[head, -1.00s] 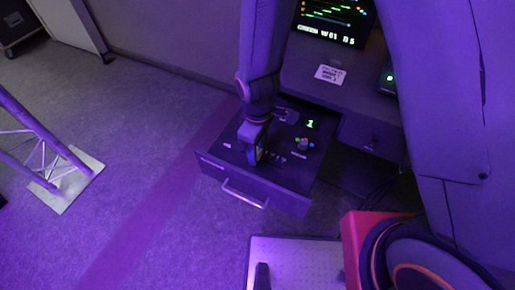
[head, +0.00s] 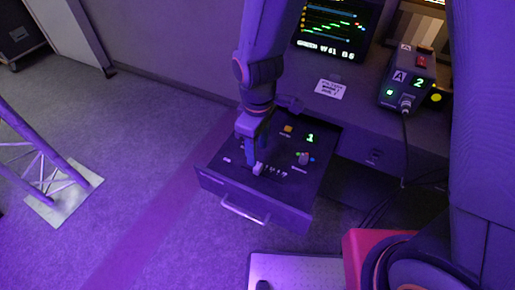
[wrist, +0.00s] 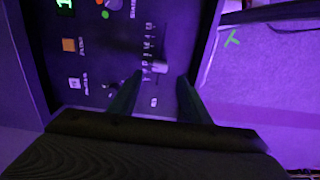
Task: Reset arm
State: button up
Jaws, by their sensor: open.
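My gripper (head: 254,160) is over the open drawer panel (head: 228,165), reaching down from above. In the wrist view its two fingers (wrist: 160,92) are apart, with a small pale lever or knob (wrist: 159,67) on the panel showing just past and between the tips. I cannot tell whether the fingers touch it. The drawer has a green lit "1" (head: 310,138), an orange square button (head: 288,128), a knob with coloured dots (head: 303,158) and a front handle (head: 245,210).
A desk with a screen (head: 335,28) and a paper note (head: 330,90) stands behind the drawer. A device marked "A" and "2" (head: 407,80), with a cable, sits at right. A truss on a pale base plate (head: 66,196) stands at left. Open floor lies between.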

dwell(0.3)
jog(key=d+r+m, duration=0.3)
jog(key=d+m, duration=0.1)
jog(key=d, duration=0.3)
jog(key=s+d+r+m, duration=0.1)
jog(key=d+r+m, duration=0.2)
jog(key=d+m, duration=0.2)
jog(key=s+d+r+m, duration=0.1)
jog(key=d+r+m, duration=0.3)
jog(key=d, duration=0.7)
jog(key=shift+m+t, duration=0.3)
jog(key=shift+t, duration=0.1)
jog(key=shift+c, duration=0.2)
jog(key=shift+c, duration=1)
jog(key=shift+d, duration=0.1)
